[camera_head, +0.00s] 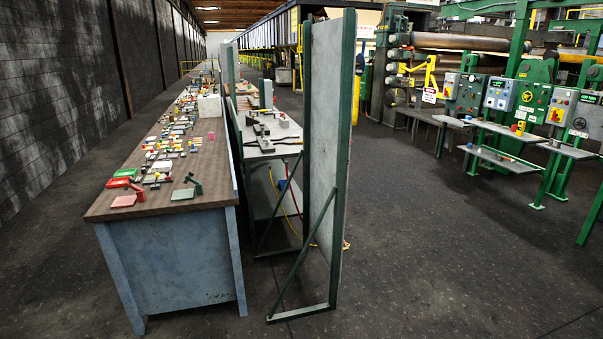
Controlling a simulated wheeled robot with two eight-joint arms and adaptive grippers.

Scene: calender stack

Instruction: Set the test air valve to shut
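I cannot make out a test air valve for certain in the head view. Control panels stand at the right: a green panel with a yellow round dial (529,100), a grey panel with a blue screen (500,94), and a grey and yellow panel (577,116) at the right edge. Their small knobs are too small to read. A yellow hose (277,193) and a red hose (291,189) hang under the workbench (268,154) behind the upright partition. Neither of my grippers is in view.
A long table (160,208) with many small coloured parts runs along the left. An upright grey partition (325,140) with green posts and a slanting foot brace stands in the middle. Shelves (510,162) jut out below the panels. The dark floor (430,250) right of the partition is clear.

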